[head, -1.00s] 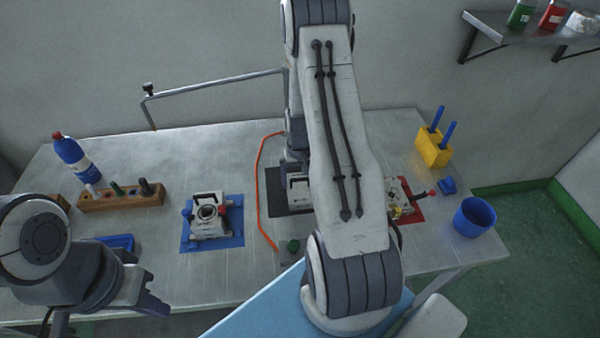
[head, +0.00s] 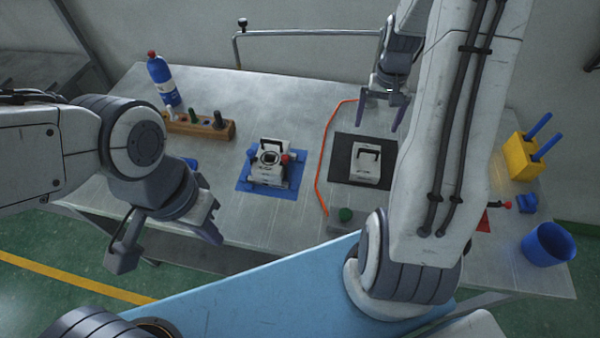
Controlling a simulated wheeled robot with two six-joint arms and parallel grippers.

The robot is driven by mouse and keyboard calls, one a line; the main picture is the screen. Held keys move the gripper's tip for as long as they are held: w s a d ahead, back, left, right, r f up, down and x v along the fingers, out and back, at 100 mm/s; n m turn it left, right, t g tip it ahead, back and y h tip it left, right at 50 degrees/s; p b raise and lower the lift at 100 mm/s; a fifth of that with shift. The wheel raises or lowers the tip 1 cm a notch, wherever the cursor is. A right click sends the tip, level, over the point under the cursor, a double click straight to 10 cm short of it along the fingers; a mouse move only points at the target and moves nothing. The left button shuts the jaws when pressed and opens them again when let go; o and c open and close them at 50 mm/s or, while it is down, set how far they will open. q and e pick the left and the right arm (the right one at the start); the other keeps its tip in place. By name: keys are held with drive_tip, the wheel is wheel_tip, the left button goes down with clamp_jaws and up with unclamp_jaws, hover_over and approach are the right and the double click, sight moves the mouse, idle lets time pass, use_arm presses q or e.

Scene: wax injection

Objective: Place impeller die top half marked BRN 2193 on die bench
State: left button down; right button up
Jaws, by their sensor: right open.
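A white die half with a dark handle (head: 366,175) lies on a black mat (head: 343,172) in the middle of the metal bench (head: 280,105). Its marking is too small to read. My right gripper (head: 380,113) is open and empty, above and behind the black mat, apart from the die half. My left gripper (head: 165,245) is open and empty in front of the bench's left front edge.
An orange cord (head: 320,165) runs between the two mats. A blue bottle (head: 161,80) and a wooden tool block (head: 200,128) stand at left. A yellow holder (head: 524,158) and blue cup (head: 547,244) stand at right. My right arm hides most of a red mat (head: 484,223).

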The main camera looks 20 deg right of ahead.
drive_tip(key=s+a+r+n, duration=0.1)
drive_tip(key=a+r+n, duration=0.2)
drive_tip(key=a, duration=0.7)
drive_tip(key=s+a+r+n, duration=0.2)
drive_tip(key=a+r+n, duration=0.1)
drive_tip(key=a, duration=0.7)
drive_tip(key=s+a+r+n+y, duration=0.1)
drive_tip(key=s+a+r+n, duration=0.2)
drive_tip(key=s+a+n, duration=0.4)
drive_tip(key=s+a, duration=0.5)
drive_tip(key=s, duration=0.4)
drive_tip(key=shift+s+a, duration=0.3)
drive_tip(key=shift+s, duration=0.05)
drive_tip(key=shift+r, duration=0.1)
